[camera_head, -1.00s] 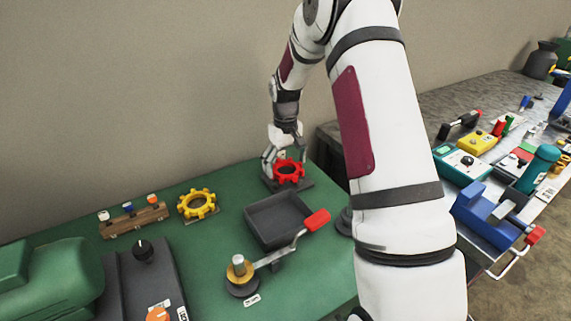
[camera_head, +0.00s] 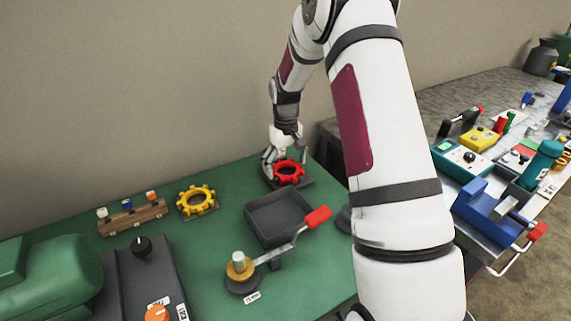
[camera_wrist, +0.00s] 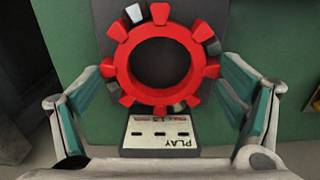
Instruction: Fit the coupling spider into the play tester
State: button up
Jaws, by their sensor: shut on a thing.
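The red coupling spider (camera_head: 289,175) is a toothed ring with an open middle, at the back right of the green table. In the wrist view, the spider (camera_wrist: 122,72) lies over the dark play tester (camera_wrist: 160,137), whose plate reads PLAY. Grey blocks of the tester show between some red teeth. In the head view, the tester's dark base (camera_head: 304,185) shows beneath the spider. Whether the spider is fully seated cannot be told.
A yellow toothed ring (camera_head: 184,203) lies on a small base to the left. A dark empty tray (camera_head: 277,217) and a red-handled crank (camera_head: 292,242) stand in front. A wooden rack (camera_head: 133,218) is farther left. A second, crowded table is at right.

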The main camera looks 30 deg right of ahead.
jog(key=shift+f, duration=0.1)
jog(key=o, duration=1)
notch_tip(320, 180, up, 12)
dwell(0.4)
